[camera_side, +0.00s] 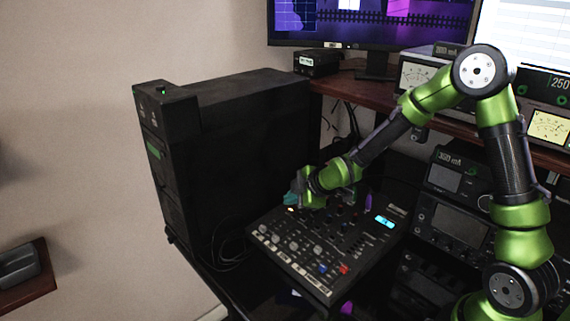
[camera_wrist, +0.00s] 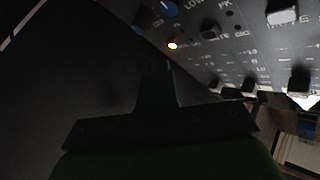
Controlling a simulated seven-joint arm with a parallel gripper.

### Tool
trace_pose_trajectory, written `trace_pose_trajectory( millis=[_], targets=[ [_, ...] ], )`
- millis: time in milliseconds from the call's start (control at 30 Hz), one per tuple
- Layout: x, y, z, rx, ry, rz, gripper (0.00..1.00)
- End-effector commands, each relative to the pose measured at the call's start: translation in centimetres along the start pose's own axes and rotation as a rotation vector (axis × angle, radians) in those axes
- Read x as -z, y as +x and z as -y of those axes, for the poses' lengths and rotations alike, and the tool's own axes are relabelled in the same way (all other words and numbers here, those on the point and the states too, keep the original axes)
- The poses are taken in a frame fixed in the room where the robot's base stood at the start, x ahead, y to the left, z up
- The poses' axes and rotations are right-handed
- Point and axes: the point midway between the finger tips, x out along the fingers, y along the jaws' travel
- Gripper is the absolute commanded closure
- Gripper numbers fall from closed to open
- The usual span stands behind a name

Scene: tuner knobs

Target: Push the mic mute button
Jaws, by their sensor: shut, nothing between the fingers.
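The black mixer panel (camera_side: 315,245) lies tilted below my arm, with rows of knobs and buttons. My gripper (camera_side: 293,198) is at the panel's far left corner, close over it. In the wrist view my shut gripper (camera_wrist: 157,75) is a dark shape pointing at the panel's edge. The small print is mostly too blurred to read, so I cannot tell which control is the mic mute button. Contact with the panel cannot be told.
A large black computer case (camera_side: 220,150) stands left of the panel. Radio units (camera_side: 455,225) are stacked to the right. Monitors (camera_side: 365,22) and meters (camera_side: 420,73) stand on a wooden shelf behind.

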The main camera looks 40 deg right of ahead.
Motion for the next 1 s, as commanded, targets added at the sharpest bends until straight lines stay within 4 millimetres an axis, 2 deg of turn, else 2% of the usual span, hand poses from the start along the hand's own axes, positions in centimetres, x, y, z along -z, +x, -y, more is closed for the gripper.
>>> trace_pose_trajectory(
  millis=[1000],
  targets=[
    [-0.46, 0.63, 0.47, 0.0, 0.0, 0.0, 1.0]
  ],
)
